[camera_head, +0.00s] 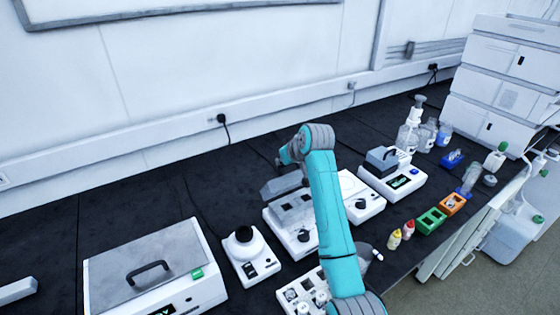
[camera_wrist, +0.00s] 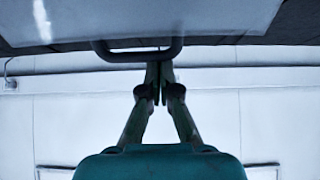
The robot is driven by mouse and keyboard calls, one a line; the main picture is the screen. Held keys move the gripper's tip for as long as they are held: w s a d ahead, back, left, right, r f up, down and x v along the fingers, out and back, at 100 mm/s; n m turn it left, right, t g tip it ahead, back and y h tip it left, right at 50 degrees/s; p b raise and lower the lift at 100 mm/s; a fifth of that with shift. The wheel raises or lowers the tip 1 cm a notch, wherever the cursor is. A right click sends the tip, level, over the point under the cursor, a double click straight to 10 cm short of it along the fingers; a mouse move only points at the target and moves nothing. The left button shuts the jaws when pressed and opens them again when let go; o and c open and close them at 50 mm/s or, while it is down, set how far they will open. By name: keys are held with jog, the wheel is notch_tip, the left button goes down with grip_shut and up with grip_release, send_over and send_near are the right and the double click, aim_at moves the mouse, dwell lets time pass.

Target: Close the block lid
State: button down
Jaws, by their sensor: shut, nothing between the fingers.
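The heat-block device (camera_head: 275,222) is a white unit on the black bench in the middle of the head view, partly hidden by my teal arm. Its grey lid (camera_head: 284,187) stands raised and tilted at the back of the unit. In the wrist view a grey lid surface (camera_wrist: 190,18) fills the top, with a dark bar handle (camera_wrist: 120,56) along its edge. My gripper (camera_wrist: 160,82) has its fingers together and empty, tips close to the handle; I cannot tell whether they touch it. In the head view my gripper (camera_head: 281,161) is small, just above and behind the lid.
A large box with a closed grey handled lid (camera_head: 110,275) stands at left. A white device with a round black top (camera_head: 244,248) is left of the block. Another block unit (camera_head: 405,184), bottles (camera_head: 408,138) and coloured racks (camera_head: 430,222) stand right. The wall runs behind.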

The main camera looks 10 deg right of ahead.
aim_at(290, 178)
jog(key=s+d+f+t, duration=0.1)
jog(key=s+t, duration=0.1)
jog(key=s, duration=0.1)
jog(key=s+d+f+t+y, duration=0.1)
jog(key=s+t, duration=0.2)
jog(key=s+d+f+t+y, duration=0.1)
jog(key=s+t, duration=0.1)
jog(key=s, duration=0.1)
jog(key=shift+s+f+t, duration=0.1)
jog(key=shift+s+t, duration=0.1)
jog(key=shift+t, duration=0.1)
jog(key=shift+s+d+f, duration=0.2)
jog(key=shift+s+f, duration=0.3)
jog(key=shift+f, duration=0.1)
jog(key=shift+s+d+f, duration=0.15)
jog(key=shift+s+f, duration=0.35)
jog(key=shift+f, duration=0.05)
